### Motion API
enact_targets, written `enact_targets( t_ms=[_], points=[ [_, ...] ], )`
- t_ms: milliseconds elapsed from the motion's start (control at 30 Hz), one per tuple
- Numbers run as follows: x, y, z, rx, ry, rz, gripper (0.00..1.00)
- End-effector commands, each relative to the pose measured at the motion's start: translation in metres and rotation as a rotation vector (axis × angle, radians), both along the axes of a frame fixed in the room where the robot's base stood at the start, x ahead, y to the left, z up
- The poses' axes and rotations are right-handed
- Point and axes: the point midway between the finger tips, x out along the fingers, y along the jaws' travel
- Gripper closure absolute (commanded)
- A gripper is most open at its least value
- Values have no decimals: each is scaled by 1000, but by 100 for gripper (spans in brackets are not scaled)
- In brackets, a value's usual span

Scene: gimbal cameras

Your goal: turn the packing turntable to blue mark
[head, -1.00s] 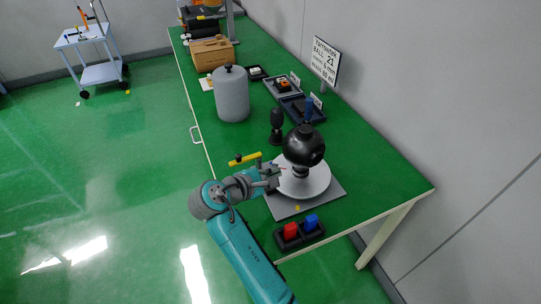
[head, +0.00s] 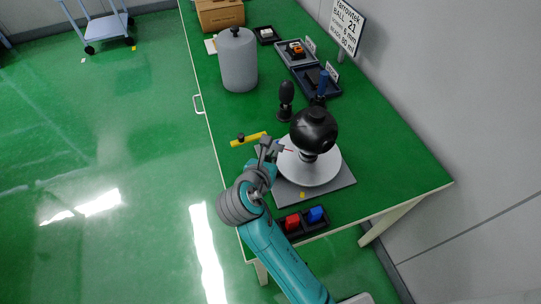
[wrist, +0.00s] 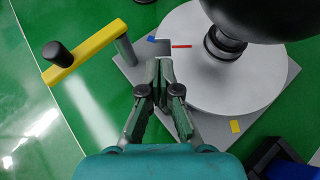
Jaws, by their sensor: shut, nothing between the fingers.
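The packing turntable has a white disc (head: 318,174) on a grey base plate (head: 338,184). A black ball-shaped object (head: 313,129) stands on the disc's middle. In the wrist view, a red line (wrist: 181,46) lies on the disc near its rim. A blue mark (wrist: 151,38) is on the base plate, slightly left of the red line. A yellow mark (wrist: 235,126) is on the plate at lower right. My gripper (head: 270,142) is shut and empty at the disc's left edge. In the wrist view, its fingertips (wrist: 160,66) are below the red line; contact with the disc is unclear.
A yellow bar (wrist: 85,52) with a black knob stands left of the turntable. A black tray (head: 302,224) with red and blue blocks sits in front. A grey canister (head: 238,62) and a dark upright object (head: 285,100) stand behind.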

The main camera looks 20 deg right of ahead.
Motion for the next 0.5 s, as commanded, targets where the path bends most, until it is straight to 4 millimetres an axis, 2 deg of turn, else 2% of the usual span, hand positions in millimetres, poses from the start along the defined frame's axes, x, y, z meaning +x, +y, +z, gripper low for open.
enact_targets(
  t_ms=[300,500],
  points=[
    [35,-28,-25,0,-1,-4,100],
    [45,-35,-33,1,-1,-2,100]
  ],
)
